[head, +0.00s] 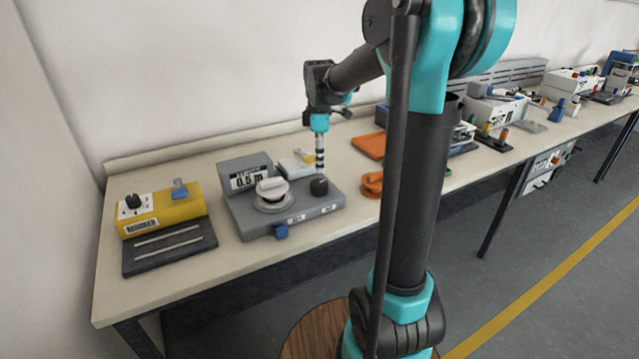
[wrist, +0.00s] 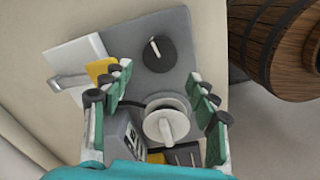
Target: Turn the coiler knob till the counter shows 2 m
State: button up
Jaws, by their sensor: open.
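The coiler (head: 300,212) is a grey unit on the bench, with a tilted counter (head: 247,179) that reads 0.5 m. Its black round knob (head: 319,186) stands at the right end of the base, and a white spool (head: 270,192) stands left of it. In the wrist view the knob (wrist: 160,53) has a white pointer line, and the spool (wrist: 165,124) lies lower in the picture. My gripper (head: 320,168) hangs fingers down above the knob. In the wrist view my gripper (wrist: 160,76) is open and empty, its fingers apart, with the knob just beyond their tips.
A yellow box (head: 160,208) with a black knob and a dark plate (head: 170,246) stands at the left. A white-topped item (head: 297,164) sits behind the coiler. Orange pieces (head: 372,184) lie to its right. A blue part (head: 281,231) sits at the coiler's front.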

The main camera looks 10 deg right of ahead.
aim_at(320, 183)
notch_tip(320, 183, down, 9)
dwell(0.3)
jog(key=c, duration=0.9)
jog(key=shift+m, duration=0.4)
